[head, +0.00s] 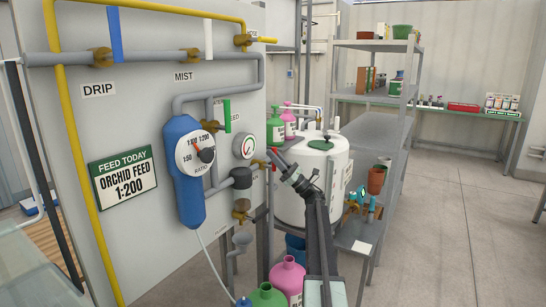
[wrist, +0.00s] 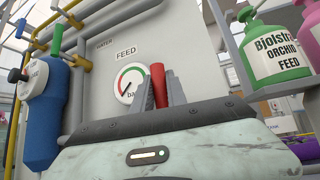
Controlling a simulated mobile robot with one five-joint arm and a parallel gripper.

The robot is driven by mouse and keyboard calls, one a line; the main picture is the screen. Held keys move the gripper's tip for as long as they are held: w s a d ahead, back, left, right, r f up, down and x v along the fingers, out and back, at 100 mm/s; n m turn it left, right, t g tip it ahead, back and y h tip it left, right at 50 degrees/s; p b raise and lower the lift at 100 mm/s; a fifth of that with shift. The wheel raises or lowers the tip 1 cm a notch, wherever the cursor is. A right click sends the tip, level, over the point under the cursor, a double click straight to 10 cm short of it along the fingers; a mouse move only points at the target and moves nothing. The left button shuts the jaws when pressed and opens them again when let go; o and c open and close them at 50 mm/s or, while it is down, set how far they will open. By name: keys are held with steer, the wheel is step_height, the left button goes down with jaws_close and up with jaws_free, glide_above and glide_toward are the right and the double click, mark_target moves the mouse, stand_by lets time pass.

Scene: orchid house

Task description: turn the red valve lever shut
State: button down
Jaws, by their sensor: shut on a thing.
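The red valve lever (wrist: 158,83) shows in the wrist view between the two grey fingers of my gripper (wrist: 160,94). It points up, tilted slightly, and its lower part is hidden by the fingers and the gripper body. My gripper is shut on it. In the head view my gripper (head: 276,160) is at the right edge of the grey panel, just right of the round gauge (head: 246,146). Only a little red shows at the fingertips there. The valve body is hard to make out.
The panel (head: 140,130) carries grey pipes, a yellow pipe (head: 62,150), a blue dosing unit (head: 184,185), and blue and green levers. A white tank (head: 318,185) and green and pink bottles stand close to my arm. Open floor (head: 450,210) lies to the right.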

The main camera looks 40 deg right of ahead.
steer(key=shift+d, duration=0.1)
steer(key=c, duration=1.5)
jaws_free()
steer(key=shift+s, duration=0.1)
steer(key=shift+o, duration=0.8)
steer(key=shift+f, duration=0.25)
steer(key=b+v, duration=0.5)
steer(key=v, duration=0.2)
steer(key=shift+s+b, duration=0.2)
steer(key=shift+b, duration=0.1)
